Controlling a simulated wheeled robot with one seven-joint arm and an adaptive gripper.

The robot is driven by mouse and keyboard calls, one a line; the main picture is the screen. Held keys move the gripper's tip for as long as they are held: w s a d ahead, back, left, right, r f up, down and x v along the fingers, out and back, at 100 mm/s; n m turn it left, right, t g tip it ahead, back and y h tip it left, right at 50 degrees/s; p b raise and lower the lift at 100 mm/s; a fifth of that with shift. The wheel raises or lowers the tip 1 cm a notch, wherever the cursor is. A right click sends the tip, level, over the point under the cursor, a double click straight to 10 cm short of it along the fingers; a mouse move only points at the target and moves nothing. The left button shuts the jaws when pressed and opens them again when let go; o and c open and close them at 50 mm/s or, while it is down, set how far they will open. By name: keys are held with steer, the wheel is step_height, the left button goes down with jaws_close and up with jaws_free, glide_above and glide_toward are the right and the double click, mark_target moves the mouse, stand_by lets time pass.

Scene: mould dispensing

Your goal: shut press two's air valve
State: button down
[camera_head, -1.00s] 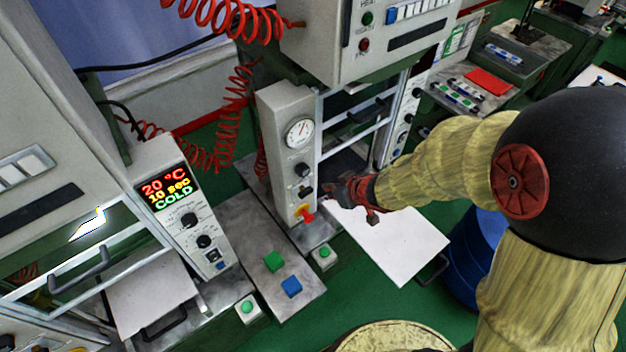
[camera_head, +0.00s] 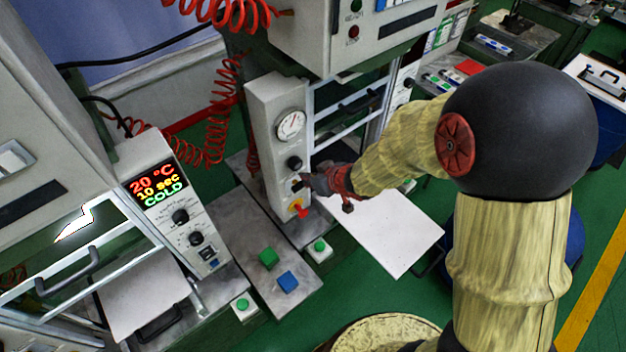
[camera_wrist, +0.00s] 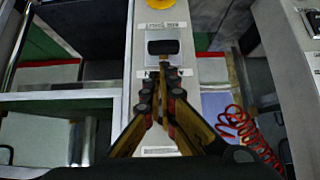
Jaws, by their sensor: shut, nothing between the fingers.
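The narrow grey control panel (camera_head: 273,178) in the middle of the head view carries a gauge (camera_head: 291,125), a black knob (camera_head: 294,163), a small black control (camera_head: 297,187) and a red handle on a yellow plate (camera_head: 300,208). The labels are too small to tell which is the air valve. My gripper (camera_head: 307,182) is at the panel's front, beside the black control. In the wrist view the closed, empty fingertips (camera_wrist: 163,76) point at the panel face, just below the black control (camera_wrist: 163,47). Contact cannot be told. Part of a yellow plate (camera_wrist: 177,10) shows at the top edge.
A white board (camera_head: 395,235) lies under my forearm. Another press with a lit display (camera_head: 160,188) stands at left. Green (camera_head: 268,258) and blue (camera_head: 287,281) blocks lie on the grey bench between. A red coiled hose (camera_wrist: 250,140) hangs beside the panel.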

mark_target(303, 187)
steer(key=shift+x, duration=2.2)
step_height(303, 187, down, 5)
steer(key=b, duration=0.3)
steer(key=shift+r+b, duration=0.15)
steer(key=shift+b, duration=0.25)
steer(key=shift+s, duration=0.1)
steer(key=shift+r, duration=0.1)
